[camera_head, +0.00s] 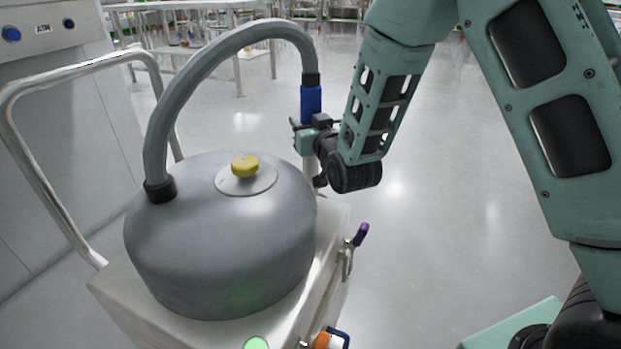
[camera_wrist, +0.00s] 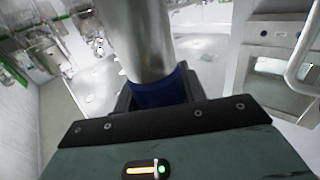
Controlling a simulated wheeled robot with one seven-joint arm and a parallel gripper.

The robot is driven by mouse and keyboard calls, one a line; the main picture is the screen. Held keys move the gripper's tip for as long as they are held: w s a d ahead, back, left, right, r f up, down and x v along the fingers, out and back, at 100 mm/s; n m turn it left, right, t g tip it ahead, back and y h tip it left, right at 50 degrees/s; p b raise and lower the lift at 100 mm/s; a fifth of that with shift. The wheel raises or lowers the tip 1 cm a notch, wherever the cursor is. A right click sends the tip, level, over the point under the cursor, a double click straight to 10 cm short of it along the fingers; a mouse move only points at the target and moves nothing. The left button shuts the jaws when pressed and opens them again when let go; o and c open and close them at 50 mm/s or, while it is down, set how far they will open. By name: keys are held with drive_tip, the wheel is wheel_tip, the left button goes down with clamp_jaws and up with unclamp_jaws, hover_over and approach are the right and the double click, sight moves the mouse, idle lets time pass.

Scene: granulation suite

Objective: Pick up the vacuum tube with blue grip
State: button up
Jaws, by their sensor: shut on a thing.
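The vacuum tube is a grey hose (camera_head: 225,45) that arches from the grey drum (camera_head: 215,255) to a blue grip (camera_head: 311,103) with a metal pipe below it. My gripper (camera_head: 307,130) is shut on the blue grip near its lower end, to the right of the drum. In the wrist view the blue grip (camera_wrist: 160,92) sits between the dark fingers, and the metal pipe (camera_wrist: 140,42) runs up out of the picture. The fingers hide part of the grip. The pipe's lower end is hidden in the head view.
The drum, with a yellow knob (camera_head: 245,165), stands on a pale cart with a metal push rail (camera_head: 60,80). A purple-handled valve (camera_head: 358,237) and an orange part (camera_head: 328,341) stick out at its right side. A metal table (camera_head: 190,48) stands behind. The floor at right is clear.

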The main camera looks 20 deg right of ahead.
drive_tip(key=shift+r, duration=0.1)
wheel_tip(320, 180, up, 20)
drive_tip(key=p, duration=0.9)
drive_tip(key=shift+r, duration=0.15)
